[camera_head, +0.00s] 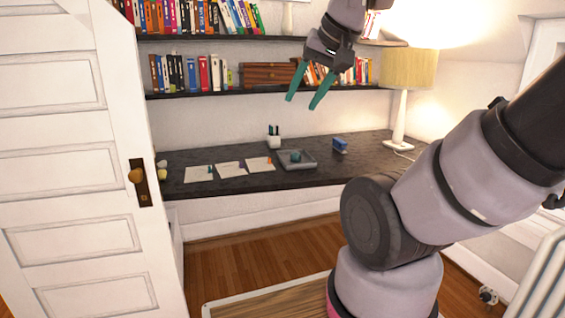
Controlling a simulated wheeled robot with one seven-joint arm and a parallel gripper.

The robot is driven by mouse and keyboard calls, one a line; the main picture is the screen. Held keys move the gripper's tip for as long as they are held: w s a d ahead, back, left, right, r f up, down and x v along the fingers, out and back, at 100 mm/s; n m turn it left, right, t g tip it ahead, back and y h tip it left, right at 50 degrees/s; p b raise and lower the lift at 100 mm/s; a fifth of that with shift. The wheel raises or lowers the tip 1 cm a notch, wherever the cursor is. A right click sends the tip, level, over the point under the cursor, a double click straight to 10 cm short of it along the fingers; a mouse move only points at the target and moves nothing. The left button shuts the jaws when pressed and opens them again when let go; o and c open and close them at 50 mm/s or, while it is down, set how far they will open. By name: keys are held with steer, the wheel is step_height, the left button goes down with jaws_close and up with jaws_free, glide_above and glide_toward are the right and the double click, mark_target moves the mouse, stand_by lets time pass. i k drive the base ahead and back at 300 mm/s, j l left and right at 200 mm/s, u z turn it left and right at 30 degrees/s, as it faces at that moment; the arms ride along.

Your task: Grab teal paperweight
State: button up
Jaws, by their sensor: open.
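A small teal rounded object (295,156), which looks like the paperweight, sits in a shallow grey tray (309,165) on the dark desk. It is small in this view, so its detail is hard to tell. My gripper (304,98) is high above the desk, in front of the lower bookshelf, with its two teal fingers pointing down and apart. It is open and empty, well clear of the paperweight.
Papers (230,170) with small coloured items lie left of the tray. A pen cup (274,140) stands behind it, and a blue stapler-like object (340,145) lies right. A lamp (404,85) stands at the desk's right. A white door (75,170) fills the left.

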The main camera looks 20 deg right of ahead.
mark_target(295, 157)
steer(key=i+l, duration=0.25)
steer(key=i, duration=0.2)
steer(key=i+l+z, duration=0.15)
steer(key=i, duration=0.35)
steer(key=i+l, duration=0.3)
steer(key=i, duration=0.2)
steer(key=i+l+z, duration=0.15)
steer(key=i, duration=0.3)
steer(key=i+l, duration=0.2)
steer(key=i, duration=0.3)
steer(key=l+z, duration=0.05)
